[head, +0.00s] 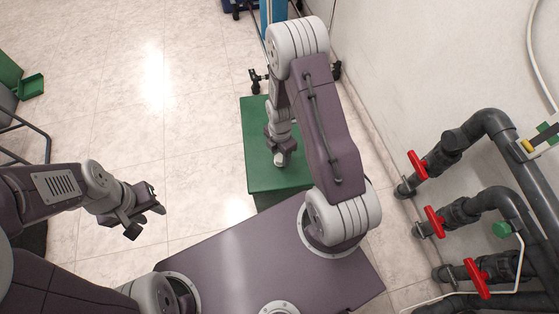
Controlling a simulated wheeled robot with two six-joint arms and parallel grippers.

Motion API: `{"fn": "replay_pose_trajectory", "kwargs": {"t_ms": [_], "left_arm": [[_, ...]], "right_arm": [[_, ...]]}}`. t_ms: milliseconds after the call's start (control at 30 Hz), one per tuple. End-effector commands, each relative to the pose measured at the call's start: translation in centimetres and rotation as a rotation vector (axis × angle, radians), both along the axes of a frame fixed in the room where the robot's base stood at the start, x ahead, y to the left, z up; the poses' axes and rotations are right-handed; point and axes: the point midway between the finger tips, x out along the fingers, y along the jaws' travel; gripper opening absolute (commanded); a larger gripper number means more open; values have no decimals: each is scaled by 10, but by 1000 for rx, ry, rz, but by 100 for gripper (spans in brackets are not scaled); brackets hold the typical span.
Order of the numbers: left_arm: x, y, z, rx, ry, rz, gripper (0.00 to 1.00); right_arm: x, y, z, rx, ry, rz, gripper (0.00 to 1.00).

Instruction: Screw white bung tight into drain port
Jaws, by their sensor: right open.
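My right gripper (281,148) hangs over the green block (262,181), beyond my base, and is open. A small pale rounded piece shows at its lower end; I cannot tell whether this is the white bung or part of my wrist. The drain port cannot be made out; my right arm covers much of that area. My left gripper (145,213) is at the left over bare floor, its fingers apart and empty, far from the green block.
Grey pipes (488,122) with red-handled valves (434,221) and a green knob (501,229) line the wall at right. A blue post (272,14) stands at the back, with black fittings (257,80) below it. A green tray (31,86) is at far left. The tiled floor (150,100) is clear.

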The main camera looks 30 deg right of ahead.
Motion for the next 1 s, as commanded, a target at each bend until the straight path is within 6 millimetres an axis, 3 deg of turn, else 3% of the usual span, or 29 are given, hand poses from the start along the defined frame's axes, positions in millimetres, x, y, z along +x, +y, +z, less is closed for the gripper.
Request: {"fn": "replay_pose_trajectory", "kwargs": {"t_ms": [67,233,267,567,1000], "left_arm": [[0,0,0,0,0,0,36],[0,0,0,0,0,0,36],[0,0,0,0,0,0,36],[0,0,1,0,0,0,36],[0,0,17,0,0,0,36]], "right_arm": [[0,0,0,0,0,0,50],[0,0,0,0,0,0,5],[0,0,0,0,0,0,0],[0,0,1,0,0,0,0],[0,0,17,0,0,0,0]]}}
